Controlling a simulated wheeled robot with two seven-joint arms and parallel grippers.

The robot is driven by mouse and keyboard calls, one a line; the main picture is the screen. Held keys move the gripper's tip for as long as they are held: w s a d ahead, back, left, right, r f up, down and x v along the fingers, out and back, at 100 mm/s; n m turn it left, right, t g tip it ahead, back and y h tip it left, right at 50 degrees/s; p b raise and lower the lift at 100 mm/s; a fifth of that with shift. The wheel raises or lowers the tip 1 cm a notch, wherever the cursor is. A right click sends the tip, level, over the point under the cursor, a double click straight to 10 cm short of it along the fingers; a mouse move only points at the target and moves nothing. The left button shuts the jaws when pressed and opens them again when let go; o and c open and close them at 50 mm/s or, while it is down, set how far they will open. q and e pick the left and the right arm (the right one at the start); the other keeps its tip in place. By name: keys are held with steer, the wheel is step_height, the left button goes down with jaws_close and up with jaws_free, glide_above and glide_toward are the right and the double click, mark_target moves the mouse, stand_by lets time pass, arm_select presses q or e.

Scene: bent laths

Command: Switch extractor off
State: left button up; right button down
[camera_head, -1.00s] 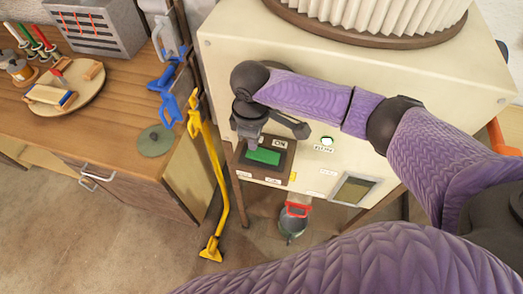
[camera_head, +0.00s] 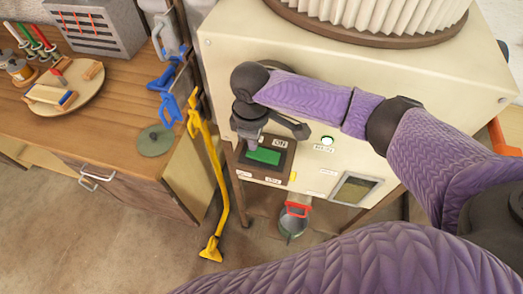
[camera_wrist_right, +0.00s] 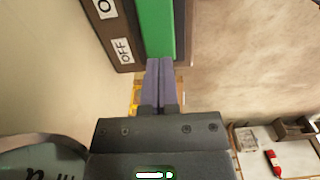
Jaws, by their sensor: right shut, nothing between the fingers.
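The extractor (camera_head: 225,60) is a large cream box with a pleated white filter on top. Its dark switch plate (camera_head: 285,172) on the front carries a green rocker (camera_head: 263,156), with an ON label above it and small labels below. My left gripper is out of view.
A wooden bench (camera_head: 110,125) stands further left. The floor at the front left is clear.

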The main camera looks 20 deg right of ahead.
steer(key=shift+f+b, duration=0.55)
steer(key=shift+f, duration=0.6)
stand_by(0.4)
steer(key=shift+r, duration=0.1)
step_height(320, 180, up, 7)
steer(key=p, duration=0.8)
steer(key=shift+r+p, duration=0.1)
steer(key=shift+p, duration=0.3)
